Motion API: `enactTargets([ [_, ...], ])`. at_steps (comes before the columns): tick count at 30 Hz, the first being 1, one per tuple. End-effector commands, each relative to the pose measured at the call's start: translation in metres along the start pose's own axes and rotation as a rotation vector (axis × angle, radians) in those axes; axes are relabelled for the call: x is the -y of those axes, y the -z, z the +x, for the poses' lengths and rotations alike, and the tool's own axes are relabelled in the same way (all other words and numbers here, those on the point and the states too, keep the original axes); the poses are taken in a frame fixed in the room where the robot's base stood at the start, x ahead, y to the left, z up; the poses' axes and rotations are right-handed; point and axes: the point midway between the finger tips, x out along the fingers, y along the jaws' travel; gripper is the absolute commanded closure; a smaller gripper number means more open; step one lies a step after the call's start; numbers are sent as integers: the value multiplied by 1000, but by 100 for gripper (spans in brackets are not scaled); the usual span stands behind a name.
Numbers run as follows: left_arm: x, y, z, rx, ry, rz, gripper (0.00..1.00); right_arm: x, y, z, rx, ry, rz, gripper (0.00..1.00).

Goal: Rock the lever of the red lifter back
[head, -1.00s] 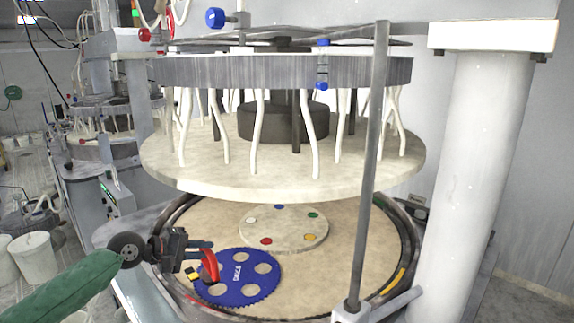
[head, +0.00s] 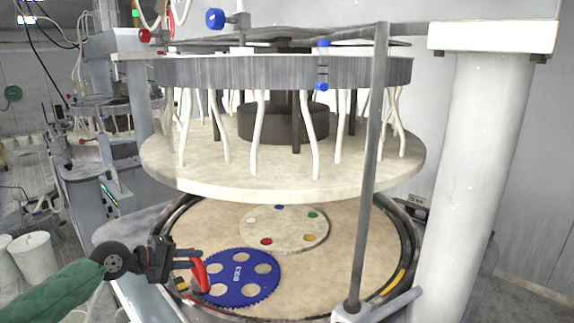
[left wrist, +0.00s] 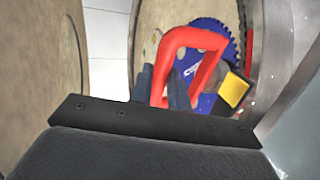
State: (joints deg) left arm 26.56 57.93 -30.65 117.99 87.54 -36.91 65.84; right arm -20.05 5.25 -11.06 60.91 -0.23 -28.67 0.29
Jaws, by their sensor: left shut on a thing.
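The red lifter (head: 200,276) stands at the left edge of the blue toothed disc (head: 240,276) in the head view. In the left wrist view its red loop handle (left wrist: 190,39) rises in front of the disc (left wrist: 208,27). A yellow and black part (left wrist: 234,90), which looks like its lever, shows right of the handle there. My left gripper (head: 197,260) is shut on the red handle, with its fingers (left wrist: 162,85) at the handle's left bar. The lifter's foot is mostly hidden. My right gripper is not in view.
The disc lies on the round beige lower platen (head: 330,275), beside a small disc with coloured dots (head: 284,230). The upper platen (head: 290,178) hangs above, with white hoses. A grey upright rod (head: 367,180) stands in front at the right.

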Motion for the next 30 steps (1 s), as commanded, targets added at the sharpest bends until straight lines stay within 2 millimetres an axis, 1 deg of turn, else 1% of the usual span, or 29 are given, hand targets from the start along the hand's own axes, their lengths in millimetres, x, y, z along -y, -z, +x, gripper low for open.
enactTargets([
  [30, 12, -21, -35, 0, -1, 3, 100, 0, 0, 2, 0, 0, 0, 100],
])
